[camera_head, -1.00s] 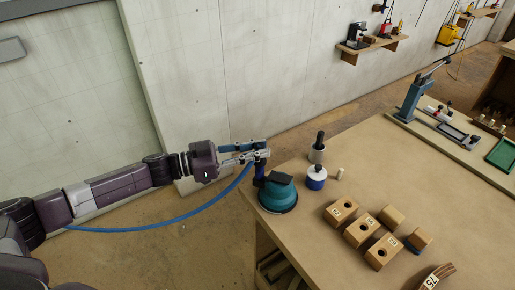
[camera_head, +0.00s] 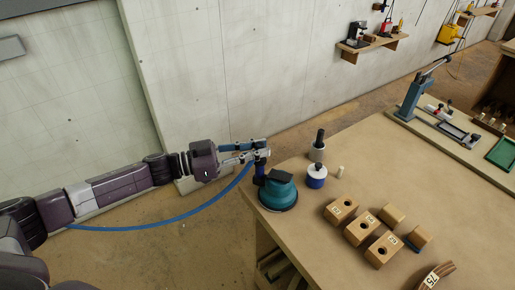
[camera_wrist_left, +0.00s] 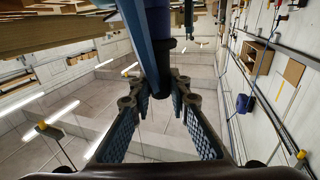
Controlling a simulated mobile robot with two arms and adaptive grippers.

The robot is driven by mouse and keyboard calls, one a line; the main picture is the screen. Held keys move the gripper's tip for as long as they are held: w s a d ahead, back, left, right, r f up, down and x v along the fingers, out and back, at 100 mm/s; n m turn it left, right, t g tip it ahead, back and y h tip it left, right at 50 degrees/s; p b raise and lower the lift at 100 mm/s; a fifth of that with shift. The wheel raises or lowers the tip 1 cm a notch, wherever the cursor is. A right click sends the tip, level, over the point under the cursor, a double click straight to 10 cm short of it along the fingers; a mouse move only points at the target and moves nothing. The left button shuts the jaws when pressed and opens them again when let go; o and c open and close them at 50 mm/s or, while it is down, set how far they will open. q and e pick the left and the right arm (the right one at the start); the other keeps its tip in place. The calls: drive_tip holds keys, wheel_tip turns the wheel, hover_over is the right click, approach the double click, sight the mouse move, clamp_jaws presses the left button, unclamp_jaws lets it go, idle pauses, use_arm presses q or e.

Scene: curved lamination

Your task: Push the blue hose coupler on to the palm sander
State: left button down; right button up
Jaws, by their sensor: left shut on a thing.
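The palm sander (camera_head: 278,194), a round teal body with a dark top and base, stands at the table's near left corner. My left gripper (camera_head: 262,151) is just behind and left of it, past the table edge. It is shut on the blue hose coupler (camera_head: 260,175), a dark blue upright piece beside the sander's rear left side. I cannot tell whether the coupler is seated on the sander. The blue hose (camera_head: 170,223) sags back along my arm. In the left wrist view the dark coupler (camera_wrist_left: 158,108) sits between the fingers. My right gripper is out of view.
A blue-and-white pot (camera_head: 316,177), a grey cylinder with a black top (camera_head: 318,150) and a small pale peg (camera_head: 340,171) stand right of the sander. Several numbered wooden blocks (camera_head: 360,231) lie farther right. The table's middle is clear.

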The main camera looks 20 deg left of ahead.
use_arm(q)
drive_tip(key=shift+f, duration=0.2)
drive_tip(key=c, duration=1.7)
unclamp_jaws()
drive_tip(key=shift+c, duration=0.2)
drive_tip(key=shift+s+a, duration=0.1)
